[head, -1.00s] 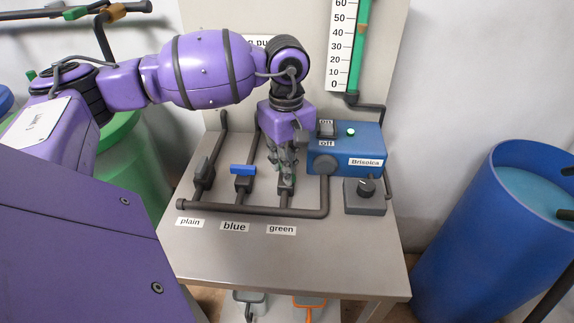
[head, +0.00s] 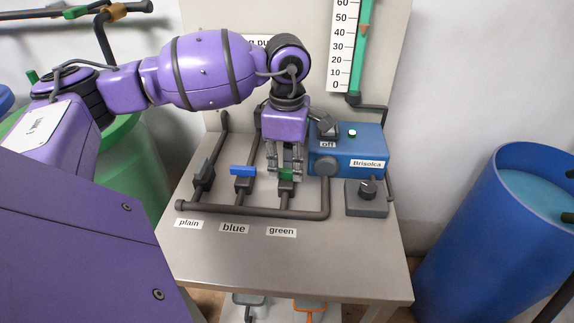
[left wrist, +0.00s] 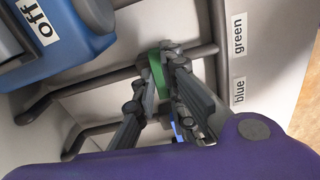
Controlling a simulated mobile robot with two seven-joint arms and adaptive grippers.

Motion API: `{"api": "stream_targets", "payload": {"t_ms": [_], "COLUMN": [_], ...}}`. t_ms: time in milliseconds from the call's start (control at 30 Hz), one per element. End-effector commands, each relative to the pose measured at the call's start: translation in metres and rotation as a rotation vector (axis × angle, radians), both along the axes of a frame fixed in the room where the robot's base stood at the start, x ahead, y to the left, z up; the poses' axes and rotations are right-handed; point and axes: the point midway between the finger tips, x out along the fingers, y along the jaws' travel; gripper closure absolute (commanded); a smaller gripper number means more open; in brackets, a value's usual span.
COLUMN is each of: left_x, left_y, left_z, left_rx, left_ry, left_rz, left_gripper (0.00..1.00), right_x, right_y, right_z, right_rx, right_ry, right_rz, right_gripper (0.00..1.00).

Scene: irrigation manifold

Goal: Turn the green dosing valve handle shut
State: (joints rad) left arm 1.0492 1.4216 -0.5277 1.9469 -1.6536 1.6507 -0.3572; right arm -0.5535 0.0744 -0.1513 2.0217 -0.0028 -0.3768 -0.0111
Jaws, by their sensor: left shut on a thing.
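The green valve handle (head: 287,174) sits on the rightmost of three branch pipes, above the "green" label (head: 281,231). My right gripper is not in view.
The blue handle (head: 243,170) lies crosswise on its pipe, close left of my gripper. The dark plain handle (head: 203,174) lies along its pipe. The blue pump box (head: 345,145) with a lit green lamp stands close on the right. The bench front (head: 290,265) is clear.

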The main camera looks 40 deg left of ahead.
Motion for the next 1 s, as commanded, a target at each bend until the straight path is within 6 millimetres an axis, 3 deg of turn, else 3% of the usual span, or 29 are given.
{"api": "stream_targets", "payload": {"t_ms": [767,800,900,1000], "left_x": [0.0003,0.0003,0.0003,0.0002], "left_y": [0.0003,0.0003,0.0003,0.0002], "left_z": [0.0003,0.0003,0.0003,0.0002], "left_rx": [0.0,0.0,0.0,0.0], "left_ry": [-0.001,-0.001,-0.001,-0.001], "left_rz": [0.101,0.101,0.101,0.1], "left_gripper": [1.0,0.85,0.72,0.7], "right_x": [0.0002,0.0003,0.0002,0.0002], "right_y": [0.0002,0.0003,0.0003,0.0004], "right_z": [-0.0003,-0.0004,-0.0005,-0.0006], "right_rx": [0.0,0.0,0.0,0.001], "right_ry": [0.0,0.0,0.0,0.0], "right_rz": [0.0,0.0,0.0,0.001], "right_gripper": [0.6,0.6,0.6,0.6]}}
